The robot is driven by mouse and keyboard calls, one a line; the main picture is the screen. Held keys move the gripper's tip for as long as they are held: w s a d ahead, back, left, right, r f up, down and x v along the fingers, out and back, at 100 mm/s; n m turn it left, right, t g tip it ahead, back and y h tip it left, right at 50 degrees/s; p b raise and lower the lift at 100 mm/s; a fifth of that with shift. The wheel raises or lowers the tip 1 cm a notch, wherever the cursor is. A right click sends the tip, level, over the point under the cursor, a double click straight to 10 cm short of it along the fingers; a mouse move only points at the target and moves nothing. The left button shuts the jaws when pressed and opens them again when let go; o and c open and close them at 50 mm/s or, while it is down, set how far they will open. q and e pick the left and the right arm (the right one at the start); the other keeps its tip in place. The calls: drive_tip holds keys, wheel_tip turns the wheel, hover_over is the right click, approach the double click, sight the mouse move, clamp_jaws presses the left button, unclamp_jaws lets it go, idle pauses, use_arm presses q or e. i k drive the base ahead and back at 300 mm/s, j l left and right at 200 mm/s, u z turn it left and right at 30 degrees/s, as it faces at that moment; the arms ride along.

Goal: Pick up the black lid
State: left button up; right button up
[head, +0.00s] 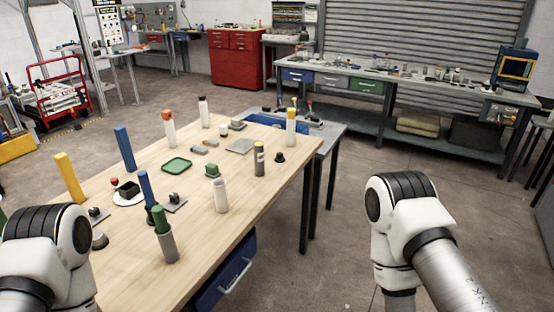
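A small black lid-like piece (279,157) sits on the right part of the wooden table (125,265), near its right edge. It stands apart, just right of a grey cylinder with a yellow top (259,160). Another black cap (202,98) tops a white bottle (204,115) at the back of the table. I cannot tell for certain which black piece is the task's lid. Links of my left arm show at the lower left and of my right arm at the lower right, off the table's right side. Neither gripper shows.
Upright obstacles include a white tube (221,196), an orange-capped bottle (168,128), a grey tube with a green top (165,236), and blue (125,148) and yellow (69,177) posts. A green tray (177,165) lies mid-table.

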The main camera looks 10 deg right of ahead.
sight(279, 158)
drive_tip(key=l+u, duration=0.1)
drive_tip(key=u, duration=0.5)
drive_tip(key=i+l+u, duration=0.25)
drive_tip(key=l+u, duration=0.25)
drive_tip(key=l, duration=0.6)
drive_tip(key=l+u, duration=0.5)
drive_tip(key=l, duration=0.55)
